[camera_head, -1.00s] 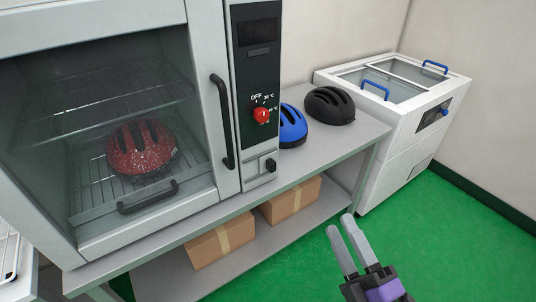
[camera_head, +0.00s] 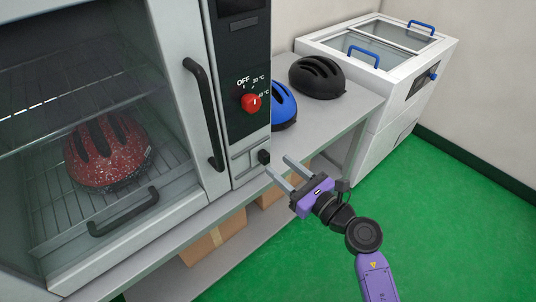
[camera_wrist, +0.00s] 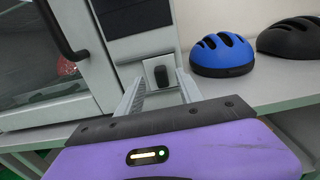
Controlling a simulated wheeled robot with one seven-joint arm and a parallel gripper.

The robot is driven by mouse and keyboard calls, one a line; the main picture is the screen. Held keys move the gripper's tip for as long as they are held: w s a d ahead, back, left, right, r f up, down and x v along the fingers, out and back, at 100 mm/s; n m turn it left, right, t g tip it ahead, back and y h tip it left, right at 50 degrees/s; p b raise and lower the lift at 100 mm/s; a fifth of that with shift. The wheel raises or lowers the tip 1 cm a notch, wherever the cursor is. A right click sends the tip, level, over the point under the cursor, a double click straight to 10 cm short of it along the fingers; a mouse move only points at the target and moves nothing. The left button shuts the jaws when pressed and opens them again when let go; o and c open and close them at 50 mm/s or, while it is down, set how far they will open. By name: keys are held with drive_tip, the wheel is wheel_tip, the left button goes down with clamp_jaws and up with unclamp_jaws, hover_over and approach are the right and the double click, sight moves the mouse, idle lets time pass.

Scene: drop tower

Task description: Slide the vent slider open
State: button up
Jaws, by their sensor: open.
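The vent slider is a small black knob (camera_head: 263,157) on a light plate low on the oven's control panel, below the red dial (camera_head: 251,103). In the wrist view the knob (camera_wrist: 161,75) shows between my two fingers, a little beyond their tips. My gripper (camera_head: 282,173) is open and empty, with its fingers pointing at the knob from the right. I cannot tell whether either finger touches the knob. The wrist view also shows my gripper (camera_wrist: 158,88) with its fingers spread on either side of the knob.
The oven (camera_head: 172,212) has a glass door with a long black handle (camera_head: 204,114); a red speckled helmet (camera_head: 107,150) sits on its rack. Blue (camera_head: 283,107) and black (camera_head: 317,77) helmets stand on the grey table (camera_head: 325,114). A white chest (camera_head: 381,110) stands behind. Green floor is clear at right.

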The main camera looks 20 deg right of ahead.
sight(268, 156)
drive_tip(key=shift+x, duration=2.8)
drive_tip(key=shift+c, duration=0.4)
clamp_jaws()
